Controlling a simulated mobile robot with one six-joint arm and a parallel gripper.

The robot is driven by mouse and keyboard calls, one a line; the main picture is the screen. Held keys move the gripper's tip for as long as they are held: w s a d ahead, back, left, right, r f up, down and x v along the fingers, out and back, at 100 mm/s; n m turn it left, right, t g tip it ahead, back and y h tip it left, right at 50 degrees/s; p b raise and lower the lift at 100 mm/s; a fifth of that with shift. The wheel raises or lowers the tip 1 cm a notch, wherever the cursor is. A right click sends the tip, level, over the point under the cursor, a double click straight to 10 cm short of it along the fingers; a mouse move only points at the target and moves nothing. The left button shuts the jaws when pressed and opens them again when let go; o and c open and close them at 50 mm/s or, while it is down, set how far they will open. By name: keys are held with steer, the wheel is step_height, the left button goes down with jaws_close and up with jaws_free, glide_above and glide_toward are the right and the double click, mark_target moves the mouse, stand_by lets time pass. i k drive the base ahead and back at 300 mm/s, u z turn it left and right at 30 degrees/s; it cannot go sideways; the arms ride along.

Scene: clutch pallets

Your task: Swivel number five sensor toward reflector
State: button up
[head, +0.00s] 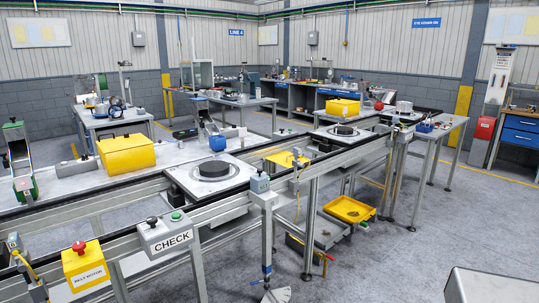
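No number five can be read on any sensor in the head view, so I cannot tell which one it is. A small upright device (296,165) stands on the near conveyor rail at the middle. A grey-blue box (260,183) sits on top of a post at the near rail, left of that device. A small fitting with a yellow cable (15,243) is on the rail at the far left. I cannot make out a reflector for certain. My gripper is not in view.
A conveyor (120,208) runs from lower left to upper right, carrying pallets with dark round discs (213,169) (344,130). Floor (430,240) at right is clear.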

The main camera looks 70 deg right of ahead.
mark_target(298, 150)
steer(key=u, duration=0.9)
steer(key=k, duration=0.1)
steer(key=z, duration=2.1)
steer(key=i, duration=0.5)
steer(key=z, duration=0.1)
